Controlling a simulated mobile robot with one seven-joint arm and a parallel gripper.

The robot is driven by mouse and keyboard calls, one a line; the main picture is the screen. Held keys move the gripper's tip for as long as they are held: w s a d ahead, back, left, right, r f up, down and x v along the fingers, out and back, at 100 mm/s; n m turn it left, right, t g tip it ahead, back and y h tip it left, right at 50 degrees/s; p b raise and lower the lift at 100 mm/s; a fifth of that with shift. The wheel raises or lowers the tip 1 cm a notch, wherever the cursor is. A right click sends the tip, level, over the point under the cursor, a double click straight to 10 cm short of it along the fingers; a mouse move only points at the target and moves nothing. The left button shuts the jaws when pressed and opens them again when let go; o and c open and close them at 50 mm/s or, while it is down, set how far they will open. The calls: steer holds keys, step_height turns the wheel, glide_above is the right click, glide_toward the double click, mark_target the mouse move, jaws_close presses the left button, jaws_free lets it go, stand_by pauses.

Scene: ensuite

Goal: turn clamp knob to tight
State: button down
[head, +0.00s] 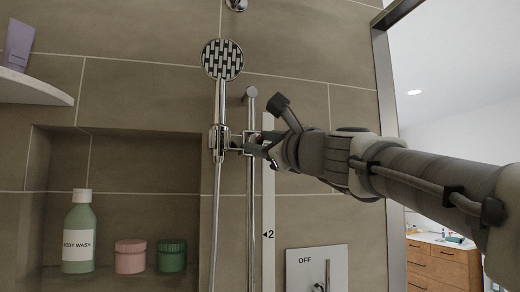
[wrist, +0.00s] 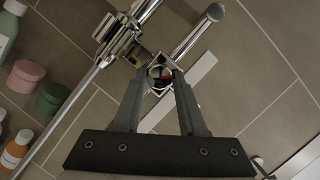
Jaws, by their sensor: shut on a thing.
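The shower clamp (head: 219,142) is chrome and sits on the vertical slide rail (head: 251,195), holding the hand shower (head: 223,60) upright. The clamp also shows in the wrist view (wrist: 112,32). The clamp knob (wrist: 159,75) is a round chrome piece with a dark and red face, between my fingertips. My gripper (head: 264,146) reaches in from the right and is shut on the knob. It also shows in the wrist view (wrist: 160,80), with a finger on each side of the knob. In the head view the gripper mostly hides the knob.
A pale scale strip (head: 268,225) marked 2 runs beside the rail. An OFF control plate (head: 304,268) is below. A niche at left holds a body wash bottle (head: 78,235), a pink jar (head: 130,256) and a green jar (head: 172,255). A metal-framed edge (head: 386,90) stands at right.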

steer(key=shift+m, duration=0.5)
steer(key=shift+c, duration=2.3)
jaws_free()
steer(key=b+v, duration=0.1)
steer(key=v, duration=1.6)
steer(key=shift+s+f+b, duration=0.15)
steer(key=shift+b, duration=0.2)
